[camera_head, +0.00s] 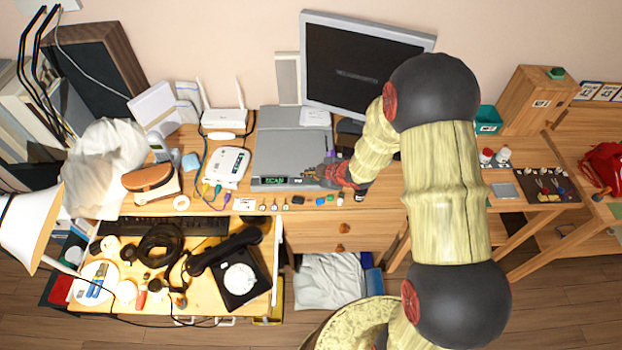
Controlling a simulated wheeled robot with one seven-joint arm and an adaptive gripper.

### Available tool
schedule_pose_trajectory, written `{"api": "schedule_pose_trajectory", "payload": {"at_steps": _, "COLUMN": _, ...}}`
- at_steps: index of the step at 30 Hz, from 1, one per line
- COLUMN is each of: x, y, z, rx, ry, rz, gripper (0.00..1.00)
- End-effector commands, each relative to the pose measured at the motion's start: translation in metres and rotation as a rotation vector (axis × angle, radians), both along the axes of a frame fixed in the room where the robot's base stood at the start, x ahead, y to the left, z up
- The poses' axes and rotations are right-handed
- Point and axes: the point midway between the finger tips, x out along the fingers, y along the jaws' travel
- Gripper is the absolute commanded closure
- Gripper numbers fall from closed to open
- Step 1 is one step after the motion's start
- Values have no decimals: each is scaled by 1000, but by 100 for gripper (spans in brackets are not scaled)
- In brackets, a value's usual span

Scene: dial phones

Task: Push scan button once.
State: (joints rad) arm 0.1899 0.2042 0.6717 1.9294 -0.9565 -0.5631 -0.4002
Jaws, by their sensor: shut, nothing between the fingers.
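The grey flatbed scanner (284,135) lies on the desk left of the monitor. Its front edge carries a small dark display (272,181) with green lettering that appears to read SCAN. My gripper (310,173) is shut and empty. Its tips point left, at the right part of the scanner's front edge, just right of the display. I cannot tell whether the tips touch the scanner. The scan button itself is too small to make out, or is hidden by my fingers.
A monitor (362,70) stands behind my arm. A white router (223,120) and a white box (228,166) sit left of the scanner. Several small items line the desk's front edge. A black dial phone (241,280) lies in the open drawer at lower left.

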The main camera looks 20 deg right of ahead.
Motion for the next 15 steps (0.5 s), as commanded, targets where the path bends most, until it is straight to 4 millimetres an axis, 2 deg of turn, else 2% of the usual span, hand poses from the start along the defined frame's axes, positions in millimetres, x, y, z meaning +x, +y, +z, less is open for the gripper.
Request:
{"api": "schedule_pose_trajectory", "payload": {"at_steps": 7, "x": 0, "y": 0, "z": 4, "rx": 0, "ry": 0, "rz": 0, "gripper": 100}}
{"api": "schedule_pose_trajectory", "payload": {"at_steps": 15, "x": 0, "y": 0, "z": 28, "rx": -1, "ry": 0, "rz": 1, "gripper": 100}}
